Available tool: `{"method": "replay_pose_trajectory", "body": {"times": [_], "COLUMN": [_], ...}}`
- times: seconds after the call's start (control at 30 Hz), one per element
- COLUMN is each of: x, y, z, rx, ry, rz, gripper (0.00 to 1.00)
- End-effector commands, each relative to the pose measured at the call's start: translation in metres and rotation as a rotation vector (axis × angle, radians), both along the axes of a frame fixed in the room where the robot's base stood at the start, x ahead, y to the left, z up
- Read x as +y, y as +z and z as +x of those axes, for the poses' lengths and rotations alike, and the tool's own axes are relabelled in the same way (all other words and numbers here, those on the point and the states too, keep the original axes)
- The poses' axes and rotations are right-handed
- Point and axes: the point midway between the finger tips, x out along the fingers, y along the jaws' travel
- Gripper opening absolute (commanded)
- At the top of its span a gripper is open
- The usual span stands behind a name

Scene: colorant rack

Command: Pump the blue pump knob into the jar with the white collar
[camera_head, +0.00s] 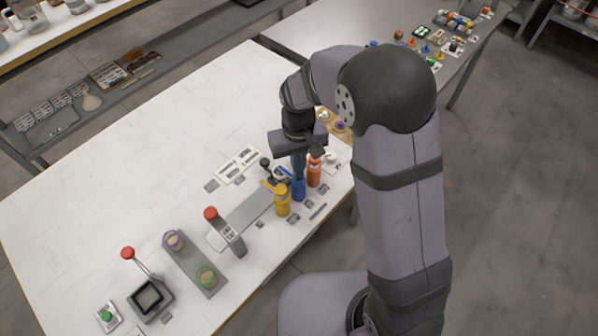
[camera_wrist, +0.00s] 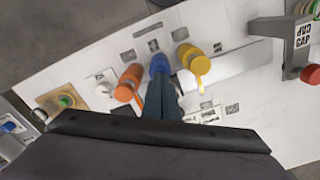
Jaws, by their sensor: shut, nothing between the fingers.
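The blue pump bottle (camera_head: 299,190) stands between a yellow pump bottle (camera_head: 282,203) and an orange one (camera_head: 314,174). Its blue top (camera_wrist: 159,63) shows just beyond my fingertips in the wrist view. My gripper (camera_head: 298,174) points down directly over the blue pump, shut and empty. The fingertips (camera_wrist: 160,83) look to be at or very near the knob; I cannot tell if they touch. The fingers hide part of the pump. I cannot clearly make out a jar with a white collar; the area behind the pump is partly hidden by my gripper.
A red-knobbed grey stand (camera_head: 232,240) and a red-handled press (camera_head: 148,297) stand nearby. The left part of the white table (camera_head: 90,200) is clear.

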Motion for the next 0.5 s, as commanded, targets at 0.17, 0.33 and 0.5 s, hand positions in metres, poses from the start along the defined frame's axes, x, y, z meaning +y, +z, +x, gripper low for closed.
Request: {"method": "replay_pose_trajectory", "body": {"times": [0.17, 0.33, 0.5], "x": [-0.0002, -0.0002, -0.0002], "y": [-0.0002, 0.0014, 0.0081], "z": [-0.0006, -0.0007, -0.0007], "rx": [0.002, 0.002, 0.002], "ry": [0.000, 0.000, 0.000], "rz": [-0.001, -0.001, -0.001], "gripper": [0.00, 0.00, 0.00]}}
